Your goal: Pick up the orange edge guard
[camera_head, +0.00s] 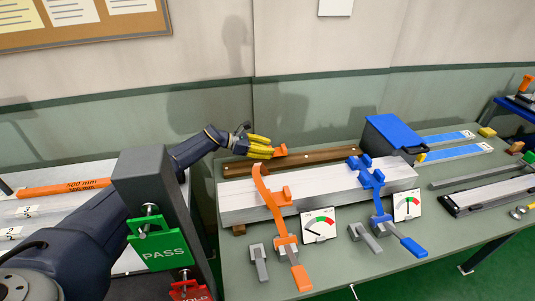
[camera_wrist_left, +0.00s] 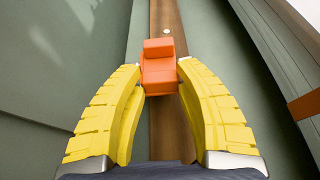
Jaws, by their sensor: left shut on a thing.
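The orange edge guard (camera_head: 281,150) is a small stepped block at the tips of my left gripper (camera_head: 273,150), behind the pale profile block. In the left wrist view the guard (camera_wrist_left: 159,68) sits between the yellow fingertips of my left gripper (camera_wrist_left: 160,80), which are shut on it. It is over the brown wooden rail (camera_head: 322,157); I cannot tell whether it touches the rail. The rail (camera_wrist_left: 166,18) also runs beneath it in the wrist view. My right gripper is in neither view.
The pale profile block (camera_head: 330,198) stands in front, with an orange clamp (camera_head: 275,212) and a blue clamp (camera_head: 375,190) on it. A blue box (camera_head: 393,134) is right of the rail. A dark post with a green PASS tag (camera_head: 160,248) stands near the left arm.

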